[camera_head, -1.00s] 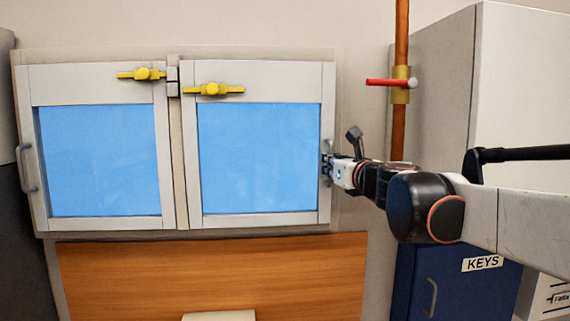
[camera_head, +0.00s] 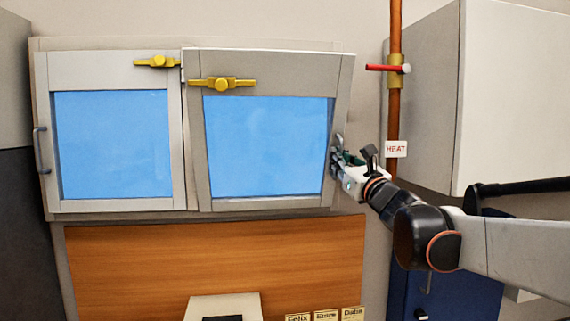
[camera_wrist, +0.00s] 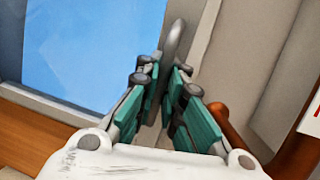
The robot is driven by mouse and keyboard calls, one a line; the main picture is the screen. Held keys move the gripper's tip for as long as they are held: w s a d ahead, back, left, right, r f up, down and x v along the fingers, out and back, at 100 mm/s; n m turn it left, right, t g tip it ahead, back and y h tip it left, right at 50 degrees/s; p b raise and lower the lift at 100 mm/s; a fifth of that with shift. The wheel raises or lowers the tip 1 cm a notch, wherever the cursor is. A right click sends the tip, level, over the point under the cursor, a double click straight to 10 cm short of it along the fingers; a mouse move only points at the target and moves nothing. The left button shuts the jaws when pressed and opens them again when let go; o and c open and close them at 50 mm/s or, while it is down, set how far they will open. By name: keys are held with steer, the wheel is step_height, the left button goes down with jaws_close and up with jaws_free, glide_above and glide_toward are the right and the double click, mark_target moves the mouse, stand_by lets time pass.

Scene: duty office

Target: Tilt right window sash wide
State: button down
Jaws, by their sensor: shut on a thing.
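The right window sash (camera_head: 218,150) has a pale frame, a blue pane and a yellow latch (camera_head: 222,83) across its top left corner. It stands tilted out of the window frame, its right side swung toward me. My gripper (camera_head: 342,162) is at its right edge in the head view. In the wrist view my gripper (camera_wrist: 163,95), with teal finger pads, is shut on the grey sash handle (camera_wrist: 175,38). The lower part of the handle is hidden between the fingers. The left sash (camera_head: 112,145) sits flat in the frame under its own yellow latch (camera_head: 157,62).
A copper pipe (camera_head: 394,110) with a red-handled valve (camera_head: 388,68) and a HEAT tag (camera_head: 396,149) runs just right of my gripper. A grey cabinet (camera_head: 510,100) and a blue key cabinet (camera_head: 462,300) stand at the right. A wooden panel (camera_head: 200,265) lies below the window.

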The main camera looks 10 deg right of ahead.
mark_target(339, 119)
steer(key=shift+s+f+t, duration=0.25)
steer(key=shift+s+t, duration=0.05)
steer(key=shift+s, duration=0.1)
steer(key=c, duration=1.7)
jaws_free()
steer(key=shift+r, duration=0.15)
step_height(339, 119, up, 10)
steer(key=shift+s+f, duration=0.1)
